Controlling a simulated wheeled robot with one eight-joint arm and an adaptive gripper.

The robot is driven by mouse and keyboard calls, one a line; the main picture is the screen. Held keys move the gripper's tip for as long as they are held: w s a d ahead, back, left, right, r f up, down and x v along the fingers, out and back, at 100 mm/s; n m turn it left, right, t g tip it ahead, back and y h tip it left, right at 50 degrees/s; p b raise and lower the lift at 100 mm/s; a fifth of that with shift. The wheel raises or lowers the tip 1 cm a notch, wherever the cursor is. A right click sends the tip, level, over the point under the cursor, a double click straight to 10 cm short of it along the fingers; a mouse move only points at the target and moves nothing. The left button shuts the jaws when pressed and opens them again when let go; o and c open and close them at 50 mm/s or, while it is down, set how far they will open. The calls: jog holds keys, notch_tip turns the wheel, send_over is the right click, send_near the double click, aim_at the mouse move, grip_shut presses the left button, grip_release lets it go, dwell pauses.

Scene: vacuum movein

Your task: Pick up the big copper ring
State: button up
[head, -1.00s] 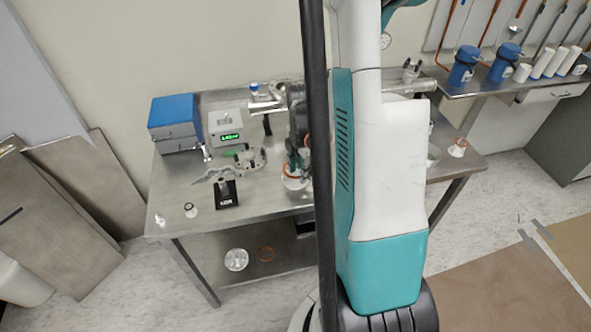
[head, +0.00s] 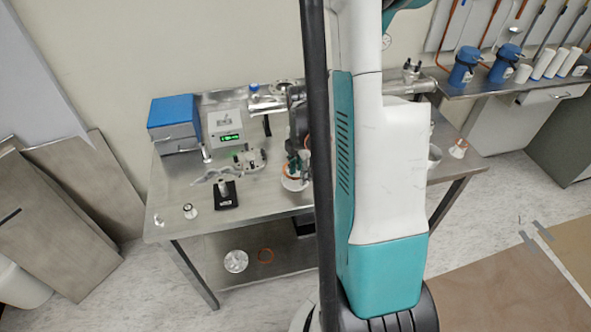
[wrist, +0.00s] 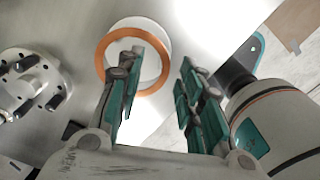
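A copper-coloured ring (wrist: 102,58) lies around or on a round white piece (wrist: 133,45) in the wrist view. In the head view it shows in part on the steel table (head: 260,203). My gripper (wrist: 162,80) is open and empty. In the wrist view its left finger overlaps the ring's opening and its right finger is outside the ring's right edge, so the right part of the band shows between them. Whether a finger touches it I cannot tell.
A bolted metal flange (wrist: 32,82) is left of the ring in the wrist view. A grey display box (head: 226,125), a blue-topped box (head: 172,112) and a small black stand (head: 225,195) are on the table's left.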

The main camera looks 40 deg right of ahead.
grip_shut()
jog(key=shift+r, duration=0.2)
